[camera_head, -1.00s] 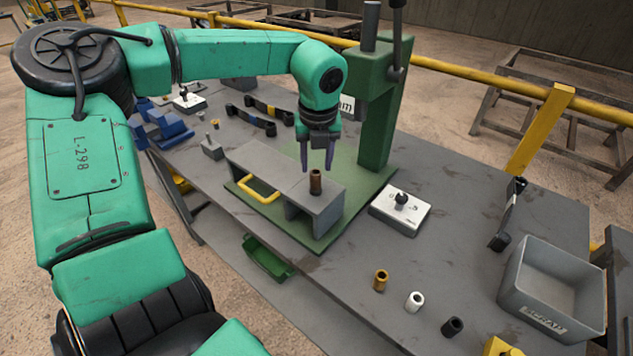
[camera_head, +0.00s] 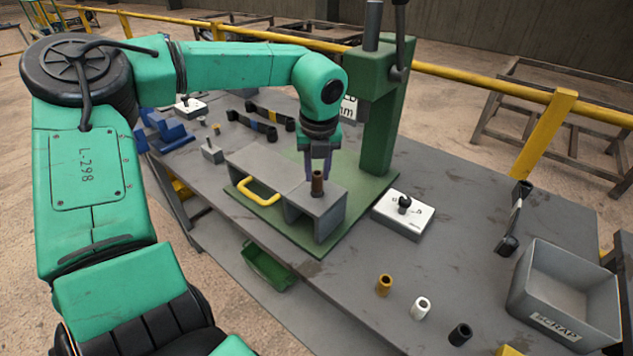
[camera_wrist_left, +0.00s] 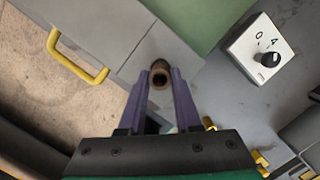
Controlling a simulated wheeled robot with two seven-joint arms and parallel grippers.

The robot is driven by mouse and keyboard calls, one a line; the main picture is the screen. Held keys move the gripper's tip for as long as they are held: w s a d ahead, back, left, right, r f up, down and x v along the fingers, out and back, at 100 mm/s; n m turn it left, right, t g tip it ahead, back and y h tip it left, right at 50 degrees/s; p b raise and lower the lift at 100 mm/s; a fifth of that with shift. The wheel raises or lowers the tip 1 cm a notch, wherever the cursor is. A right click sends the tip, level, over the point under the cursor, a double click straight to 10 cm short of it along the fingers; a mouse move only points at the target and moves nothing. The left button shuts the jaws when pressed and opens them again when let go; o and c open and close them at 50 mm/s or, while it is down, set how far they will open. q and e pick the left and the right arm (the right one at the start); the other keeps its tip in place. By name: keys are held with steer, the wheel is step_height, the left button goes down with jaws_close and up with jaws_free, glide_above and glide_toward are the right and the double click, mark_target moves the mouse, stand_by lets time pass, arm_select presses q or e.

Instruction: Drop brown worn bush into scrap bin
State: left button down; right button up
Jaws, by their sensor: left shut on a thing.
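The brown worn bush (camera_head: 317,184) stands upright on the grey press block (camera_head: 318,213) under the green press. It also shows in the left wrist view (camera_wrist_left: 159,75), between the fingertips. My left gripper (camera_head: 318,173) has come down around the bush and is shut on it; its purple fingers show on both sides in the left wrist view (camera_wrist_left: 160,83). The grey scrap bin (camera_head: 530,292), labelled SCRAP, stands at the right end of the bench and looks empty. My right gripper is not in view.
The green press column (camera_head: 378,130) rises just behind the gripper. A white switch box (camera_head: 402,215) sits to the right. Brass (camera_head: 384,285), white (camera_head: 421,308) and black (camera_head: 460,334) bushes stand near the front edge. A yellow handle (camera_head: 258,191) lies left of the block.

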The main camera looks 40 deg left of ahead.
mark_target(317, 190)
arm_select(q)
steer(key=shift+r, duration=0.1)
steer(key=shift+r+p, duration=0.7)
steer(key=shift+r, duration=0.6)
step_height(317, 190, up, 3)
steer(key=shift+r+p, duration=0.15)
steer(key=shift+p, duration=0.6)
stand_by(0.3)
